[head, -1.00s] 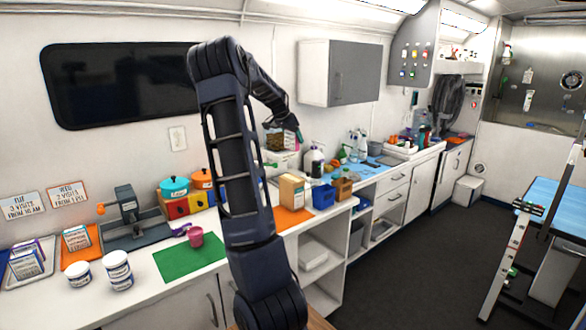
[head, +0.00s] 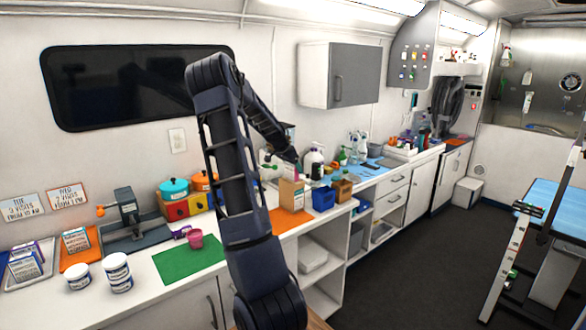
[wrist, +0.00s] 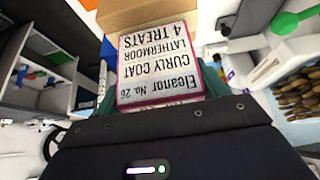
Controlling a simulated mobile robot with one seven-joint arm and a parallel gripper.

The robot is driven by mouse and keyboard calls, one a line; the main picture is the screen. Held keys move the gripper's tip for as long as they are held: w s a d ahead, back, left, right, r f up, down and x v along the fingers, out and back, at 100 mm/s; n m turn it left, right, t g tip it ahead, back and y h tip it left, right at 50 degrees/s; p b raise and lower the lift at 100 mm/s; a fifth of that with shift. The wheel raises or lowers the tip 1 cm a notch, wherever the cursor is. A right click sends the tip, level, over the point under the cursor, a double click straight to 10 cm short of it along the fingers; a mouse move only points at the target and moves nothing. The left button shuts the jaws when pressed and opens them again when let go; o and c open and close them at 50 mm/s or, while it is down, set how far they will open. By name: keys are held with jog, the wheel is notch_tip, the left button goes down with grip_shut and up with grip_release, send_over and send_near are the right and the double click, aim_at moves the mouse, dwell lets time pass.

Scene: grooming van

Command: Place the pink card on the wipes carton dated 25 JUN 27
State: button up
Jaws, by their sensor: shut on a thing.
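My gripper (wrist: 158,88) is shut on the pink card (wrist: 160,68), a white label with a pink border. In the head view my gripper (head: 297,167) is just above a tan carton (head: 291,194), which stands on the counter by an orange mat. In the wrist view the carton's tan top (wrist: 150,14) shows beyond the card; I cannot tell whether they touch. No date is readable on it. Other small cartons (head: 77,243) stand at the far left, their print too small to read.
A blue bin (head: 324,199) and a brown box (head: 343,189) stand right of the carton, with a pump bottle (head: 314,163) behind. The orange mat (head: 290,219) has bare room in front.

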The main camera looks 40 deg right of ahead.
jog(key=shift+f, duration=0.15)
jog(key=o, duration=1)
jog(key=shift+c, duration=0.2)
jog(key=v, duration=1.1)
jog(key=s+a+r+n+t+y, duration=0.1)
jog(key=s+a+r+n+y, duration=0.15)
jog(key=a, duration=0.55)
jog(key=s+a+r+n+t+y, duration=0.1)
jog(key=s+a+n, duration=0.25)
jog(key=a, duration=0.45)
jog(key=s+a+n+t+y, duration=0.1)
jog(key=s+a+n, duration=0.5)
jog(key=s+a, duration=0.6)
jog(key=s+a+n+t+y, duration=0.1)
jog(key=s+a+n, duration=0.5)
jog(key=s+a, duration=0.7)
jog(key=a, duration=0.4)
jog(key=shift+a+t, duration=0.3)
